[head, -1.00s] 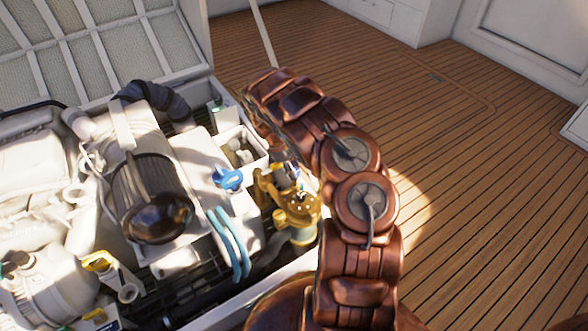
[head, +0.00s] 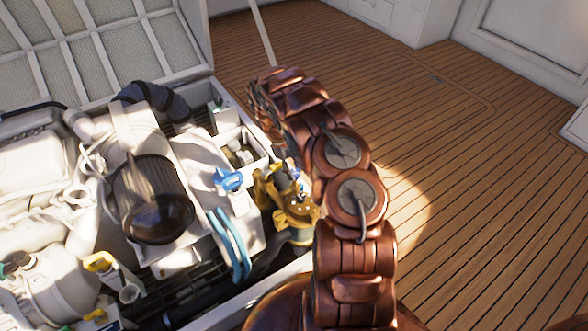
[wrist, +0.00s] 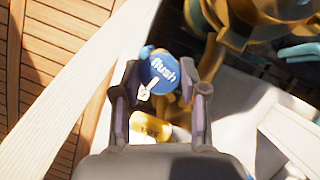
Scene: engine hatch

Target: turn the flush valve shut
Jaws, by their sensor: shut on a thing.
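The flush valve shows in the wrist view as a blue round knob (wrist: 163,72) with the white word "flush" and a white mark on its face. My gripper (wrist: 166,88) is shut on it, with one finger on each side of the knob. A yellow piece (wrist: 150,128) with small dark lettering lies below it, between the finger bases. In the head view my arm covers the gripper and the flush valve, so the grip cannot be checked there.
A brass fitting (head: 295,208) stands close to my arm; brass pipework (wrist: 255,22) also shows beside my right finger. A blue-handled valve (head: 229,179), blue hoses (head: 232,243) and a dark cylinder (head: 155,205) fill the hatch. The wooden deck (head: 480,190) at right is clear.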

